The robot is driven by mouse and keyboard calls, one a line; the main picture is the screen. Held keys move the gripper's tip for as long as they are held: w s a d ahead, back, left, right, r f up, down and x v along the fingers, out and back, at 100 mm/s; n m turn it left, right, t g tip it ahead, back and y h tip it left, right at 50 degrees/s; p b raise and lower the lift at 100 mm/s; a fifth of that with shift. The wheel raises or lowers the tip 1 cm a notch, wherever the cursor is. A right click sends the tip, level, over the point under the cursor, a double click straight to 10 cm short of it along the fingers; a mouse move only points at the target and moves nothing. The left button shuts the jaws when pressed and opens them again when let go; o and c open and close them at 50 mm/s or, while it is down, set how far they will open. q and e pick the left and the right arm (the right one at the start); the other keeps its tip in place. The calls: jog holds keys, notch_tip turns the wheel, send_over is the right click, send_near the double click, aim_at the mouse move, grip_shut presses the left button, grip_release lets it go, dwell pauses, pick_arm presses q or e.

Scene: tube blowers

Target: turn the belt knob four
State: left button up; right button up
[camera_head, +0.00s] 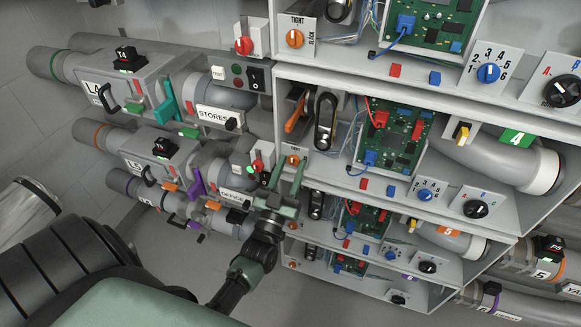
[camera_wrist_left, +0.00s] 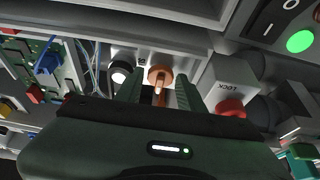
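An orange belt knob (camera_head: 293,160) sits on the left front panel of the middle bay, the row with the green 4 tag (camera_head: 515,137). In the left wrist view the orange knob (camera_wrist_left: 160,75) shows ahead, its bar pointing down the picture. My left gripper (camera_head: 291,161) is open, with one finger on each side of the knob. In the wrist view the left gripper (camera_wrist_left: 156,92) shows gaps between its fingers and the knob's bar. The knob's label is mostly hidden. My right gripper is not in view.
Another orange knob (camera_head: 294,38), marked TIGHT and SLACK, sits on the bay above. An orange-handled lever (camera_head: 297,112) stands above the knob. Pipes and a STORES sign (camera_head: 218,115) lie left.

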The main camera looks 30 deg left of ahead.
pick_arm(q)
jog(key=b+v, duration=0.1)
jog(key=v, duration=0.6)
jog(key=shift+s+f, duration=0.15)
jog(key=shift+s, duration=0.2)
jog(key=s+d+f+m+g+h, duration=0.1)
jog(key=s+d+f+g+h, duration=0.2)
jog(key=f, duration=0.8)
jog(key=s+d+f+m+g+h, duration=0.1)
jog(key=s+d+f+g, duration=0.25)
jog(key=f, duration=0.85)
jog(key=s+d+f+m+g+h, duration=0.15)
jog(key=f+g, duration=0.25)
jog(key=f, duration=0.7)
jog(key=s+f+m+g, duration=0.1)
jog(key=s+f+g, duration=0.4)
jog(key=s, duration=0.9)
jog(key=s+f+m+g, duration=0.1)
jog(key=s+f+g, duration=0.4)
jog(key=s+f, duration=0.6)
jog(key=s, duration=0.4)
jog(key=shift+a+f, duration=0.25)
